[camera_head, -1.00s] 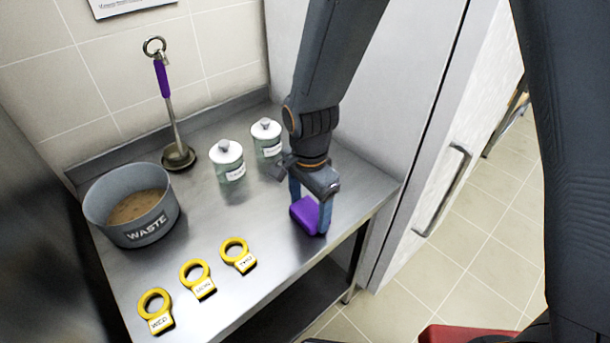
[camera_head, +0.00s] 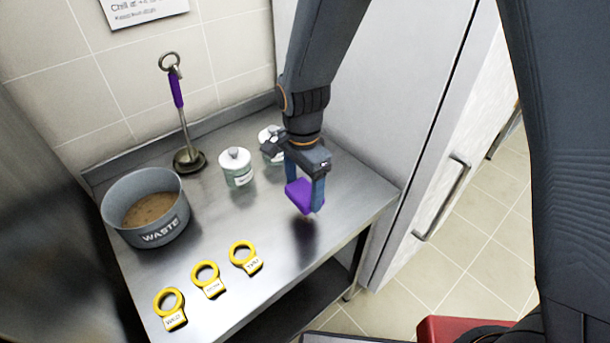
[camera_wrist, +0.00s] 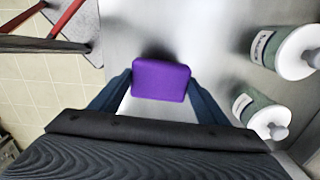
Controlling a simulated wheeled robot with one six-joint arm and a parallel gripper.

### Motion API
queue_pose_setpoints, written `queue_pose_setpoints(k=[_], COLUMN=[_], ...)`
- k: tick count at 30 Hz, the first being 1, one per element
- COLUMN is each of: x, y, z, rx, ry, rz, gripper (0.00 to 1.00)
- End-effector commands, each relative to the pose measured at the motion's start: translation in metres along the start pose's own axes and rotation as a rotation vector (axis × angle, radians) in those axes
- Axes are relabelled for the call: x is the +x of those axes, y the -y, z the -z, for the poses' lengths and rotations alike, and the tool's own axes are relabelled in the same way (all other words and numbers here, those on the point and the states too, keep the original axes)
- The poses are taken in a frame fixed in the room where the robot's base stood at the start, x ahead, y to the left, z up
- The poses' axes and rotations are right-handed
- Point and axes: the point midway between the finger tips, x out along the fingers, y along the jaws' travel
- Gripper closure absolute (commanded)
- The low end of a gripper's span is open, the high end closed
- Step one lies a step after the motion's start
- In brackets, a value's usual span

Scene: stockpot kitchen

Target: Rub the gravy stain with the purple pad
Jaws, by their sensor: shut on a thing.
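The purple pad (camera_head: 301,193) is held between the two blue fingers of my gripper (camera_head: 305,188), near the right end of the steel counter (camera_head: 345,205). It seems to be a little above the surface, with a dark reflection below it. The pad also shows in the wrist view (camera_wrist: 160,80), with a finger at each side. A faint brownish mark (camera_head: 308,216) shows just under the pad's lower edge; I cannot tell for sure whether it is the gravy stain. The pad hides part of the counter beneath it.
Two white-lidded jars (camera_head: 236,168) (camera_head: 270,142) stand behind the pad. A grey WASTE pot (camera_head: 160,233) with brown contents is at the left. Several yellow ring tags (camera_head: 207,279) lie along the front. A pale cabinet (camera_head: 420,150) is at right.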

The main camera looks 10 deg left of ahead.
Motion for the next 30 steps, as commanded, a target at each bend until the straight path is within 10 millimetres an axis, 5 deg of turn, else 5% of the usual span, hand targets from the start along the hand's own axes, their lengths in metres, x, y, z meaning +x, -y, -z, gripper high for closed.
queue_pose_setpoints(k=[9,30], x=[-0.025,-0.024], y=[0.0,0.0], z=[0.003,0.001], rx=[0.006,0.001], ry=[0.0,0.0], rz=[0.001,0.001], gripper=[0.55,0.55])
